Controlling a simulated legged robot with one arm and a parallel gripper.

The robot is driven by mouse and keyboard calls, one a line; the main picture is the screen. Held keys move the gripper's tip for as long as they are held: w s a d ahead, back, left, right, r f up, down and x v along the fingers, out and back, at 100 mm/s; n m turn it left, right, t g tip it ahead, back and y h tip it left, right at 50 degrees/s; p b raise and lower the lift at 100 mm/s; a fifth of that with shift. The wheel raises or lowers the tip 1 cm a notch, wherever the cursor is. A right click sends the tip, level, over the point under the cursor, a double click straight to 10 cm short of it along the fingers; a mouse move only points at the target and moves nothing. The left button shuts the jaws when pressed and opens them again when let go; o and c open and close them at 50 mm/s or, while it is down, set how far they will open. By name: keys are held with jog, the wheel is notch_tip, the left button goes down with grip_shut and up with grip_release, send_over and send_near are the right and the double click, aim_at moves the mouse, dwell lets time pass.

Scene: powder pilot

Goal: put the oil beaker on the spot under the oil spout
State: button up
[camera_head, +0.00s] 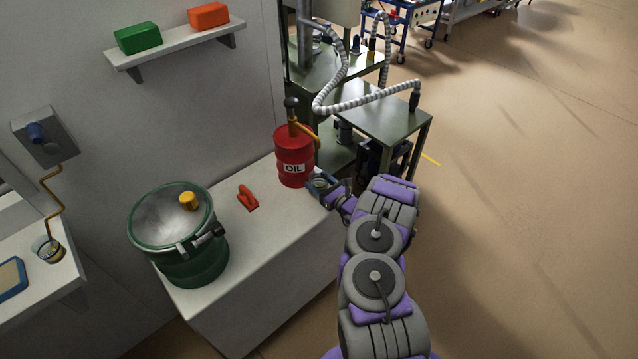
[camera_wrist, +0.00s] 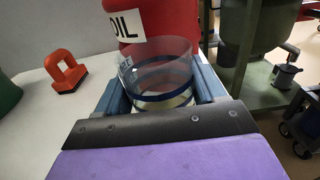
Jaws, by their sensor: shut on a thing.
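The red oil drum (camera_head: 293,172) labelled OIL stands at the far right corner of the white counter. A hand pump with an orange oil spout (camera_head: 309,133) sits on top, the spout curving down on the drum's right side. My gripper (camera_head: 322,184) is right in front of the drum. In the wrist view my gripper (camera_wrist: 163,92) is shut on the clear oil beaker (camera_wrist: 160,70), which is upright with a dark blue band. The drum (camera_wrist: 165,22) is close behind it. The spout's end and the spot under it are not clear, and I cannot tell whether the beaker touches the counter.
A red-orange handled tool (camera_head: 248,198) lies on the counter (camera_head: 262,238), left of the drum. A green lidded pot (camera_head: 190,255) stands at the near left end. Another glass beaker (camera_head: 47,249) stands under a wall tap at far left. A metal bench (camera_head: 385,117) is behind right. The floor right is clear.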

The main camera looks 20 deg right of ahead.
jog(key=shift+f, duration=0.6)
jog(key=o, duration=1.2)
jog(key=shift+c, duration=0.2)
jog(key=shift+s, duration=0.1)
jog(key=shift+p+v, duration=2.7)
jog(key=shift+v, duration=4.2)
